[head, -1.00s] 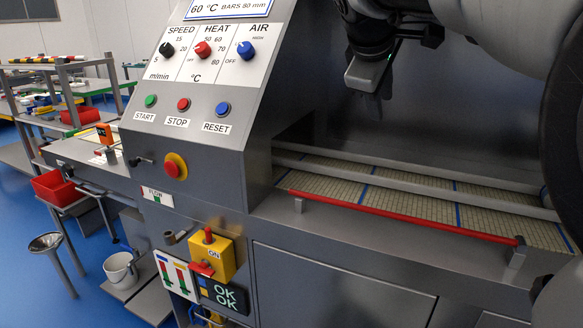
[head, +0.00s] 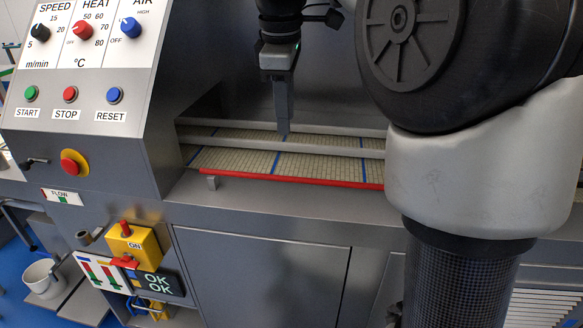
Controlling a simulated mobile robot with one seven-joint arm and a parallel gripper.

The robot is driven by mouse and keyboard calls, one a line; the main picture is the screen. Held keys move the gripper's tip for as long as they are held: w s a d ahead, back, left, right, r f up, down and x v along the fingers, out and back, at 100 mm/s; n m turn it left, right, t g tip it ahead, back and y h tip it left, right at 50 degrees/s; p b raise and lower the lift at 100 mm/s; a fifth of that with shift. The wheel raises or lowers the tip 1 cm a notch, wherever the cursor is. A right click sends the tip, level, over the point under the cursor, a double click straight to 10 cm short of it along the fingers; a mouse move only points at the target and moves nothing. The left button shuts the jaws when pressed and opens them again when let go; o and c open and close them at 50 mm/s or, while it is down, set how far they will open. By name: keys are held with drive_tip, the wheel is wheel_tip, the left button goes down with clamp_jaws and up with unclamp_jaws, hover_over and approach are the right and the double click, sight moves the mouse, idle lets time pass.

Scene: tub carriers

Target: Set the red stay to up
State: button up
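The red stay (head: 300,180) is a long thin red rod. It lies flat along the front edge of the belt bed, and its left end is by a small grey bracket (head: 212,182). Its right end is hidden behind my arm. My gripper (head: 284,136) points down over the belt, behind the red stay and apart from it. It is seen edge-on, so the gap between its fingers does not show.
Two grey rails (head: 330,147) run over the tiled belt (head: 235,158). A sloped control panel (head: 95,115) with knobs and buttons stands at the left. My arm covers the right side.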

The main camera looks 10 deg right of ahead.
sight(289, 177)
drive_tip(key=w+f+b, duration=0.1)
drive_tip(key=f, duration=0.4)
drive_tip(key=w+f+b, duration=0.1)
drive_tip(key=f+b, duration=0.1)
drive_tip(key=f, duration=0.3)
drive_tip(key=w+d+f+b, duration=0.1)
drive_tip(key=f, duration=0.4)
drive_tip(key=shift+d+f, duration=0.1)
drive_tip(key=shift+f, duration=0.25)
clamp_jaws()
